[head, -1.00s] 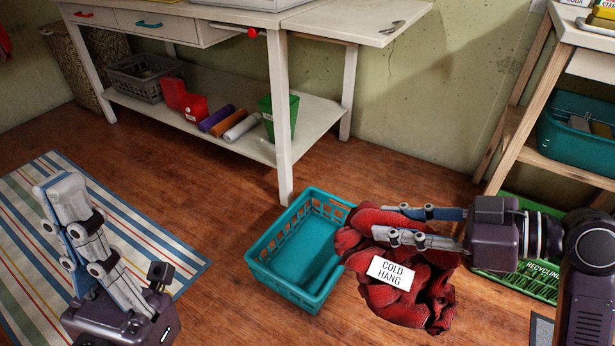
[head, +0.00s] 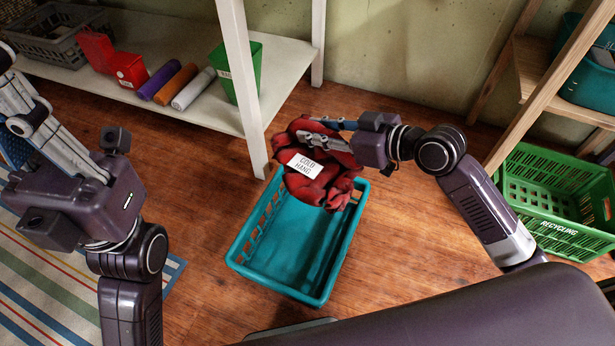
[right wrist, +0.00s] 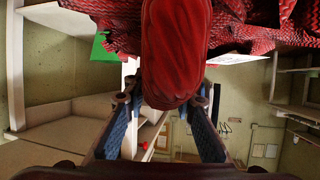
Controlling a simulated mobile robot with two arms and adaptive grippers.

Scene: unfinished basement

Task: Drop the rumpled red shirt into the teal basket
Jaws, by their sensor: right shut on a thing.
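The rumpled red shirt (head: 322,188) hangs bunched in my right gripper (head: 312,132), which is shut on it. A white "COLD HANG" tag (head: 305,165) shows on its front. In the head view the shirt overlaps the far end of the teal basket (head: 300,245); its exact height above the basket is hard to tell. The basket stands on the wood floor, and its visible inside is empty. In the right wrist view the red cloth (right wrist: 175,50) bulges between the two fingers. My left gripper (head: 22,100) is at the left, away from the shirt; its fingertips are unclear.
A white table's leg (head: 243,90) stands just behind the basket. Its lower shelf holds a green bin (head: 243,75), rolls and red containers. A green recycling crate (head: 550,200) is at the right by a wooden shelf. A striped rug (head: 60,290) lies at left.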

